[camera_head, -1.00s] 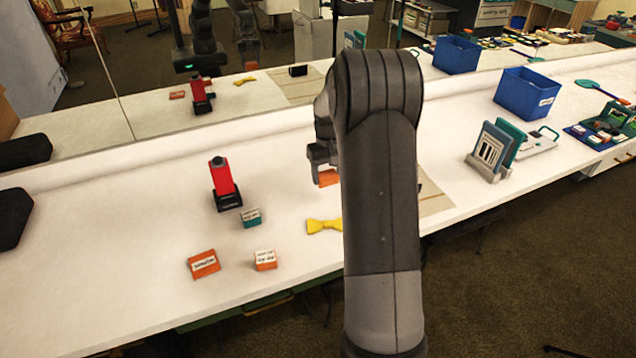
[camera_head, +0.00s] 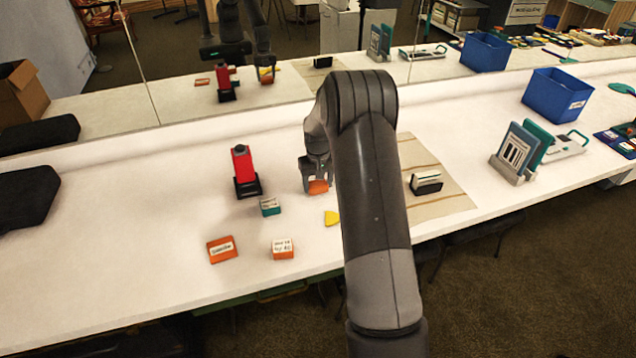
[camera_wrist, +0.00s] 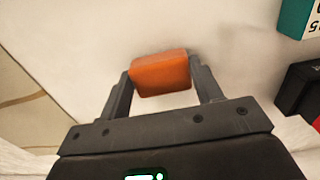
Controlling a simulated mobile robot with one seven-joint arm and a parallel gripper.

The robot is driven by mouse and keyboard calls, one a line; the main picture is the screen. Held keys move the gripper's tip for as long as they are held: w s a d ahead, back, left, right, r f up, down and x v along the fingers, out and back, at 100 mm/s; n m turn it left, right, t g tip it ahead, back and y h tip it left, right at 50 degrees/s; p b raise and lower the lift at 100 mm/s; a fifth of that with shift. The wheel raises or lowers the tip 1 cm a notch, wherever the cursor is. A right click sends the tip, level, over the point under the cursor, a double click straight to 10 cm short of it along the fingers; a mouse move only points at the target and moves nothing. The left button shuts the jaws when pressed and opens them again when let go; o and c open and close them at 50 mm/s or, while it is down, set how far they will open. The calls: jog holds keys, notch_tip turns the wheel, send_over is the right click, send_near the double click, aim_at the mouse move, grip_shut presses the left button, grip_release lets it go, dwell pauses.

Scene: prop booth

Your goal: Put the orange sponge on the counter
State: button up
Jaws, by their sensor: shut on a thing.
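The orange sponge (camera_wrist: 160,74) is an orange block between the two fingers of my gripper (camera_wrist: 162,88) in the wrist view. My gripper is shut on it. In the head view the sponge (camera_head: 317,187) shows just below my gripper (camera_head: 316,180), left of my arm. The white counter (camera_head: 130,225) lies beneath. Whether the sponge touches the counter or is slightly above it, I cannot tell. My arm hides part of the counter.
A red device (camera_head: 243,168) on a black base stands left of my gripper, near a teal block (camera_head: 270,206). Two orange labelled blocks (camera_head: 222,249) (camera_head: 283,249) and a partly hidden yellow bow (camera_head: 332,218) lie nearer the front. A mat (camera_head: 445,198) holds a black card holder (camera_head: 426,184).

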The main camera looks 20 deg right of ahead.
jog(key=o, duration=1)
jog(key=shift+f, duration=0.1)
jog(key=shift+c, duration=0.2)
